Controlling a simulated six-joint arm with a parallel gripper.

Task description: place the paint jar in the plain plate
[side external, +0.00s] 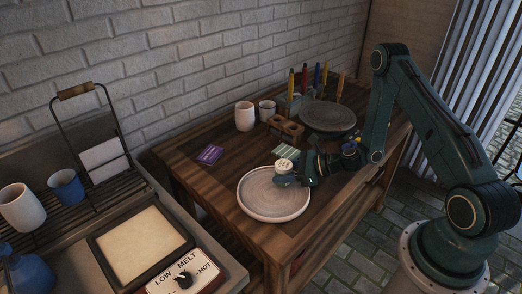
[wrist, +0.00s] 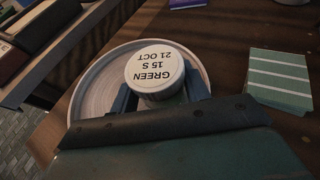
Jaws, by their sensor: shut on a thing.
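The paint jar (side external: 284,165) has a white lid; in the wrist view the jar's lid (wrist: 155,70) reads "GREEN 15 S 21 OCT". My gripper (side external: 289,176) is shut on the jar, with one finger on each side of it. The plain plate (side external: 272,206) is a pale round plate with a raised rim on the wooden table. The jar shows over the plate's far right part, and in the wrist view the plate (wrist: 92,84) is behind and around it. I cannot tell whether the jar's base touches the plate; my gripper hides it.
A striped green card (wrist: 279,78) lies right of the plate in the wrist view. A purple card (side external: 209,155), white cups (side external: 245,116), a wooden block with holes (side external: 286,128) and a dark round wheel (side external: 327,117) stand farther back. A hot plate (side external: 140,243) is at left.

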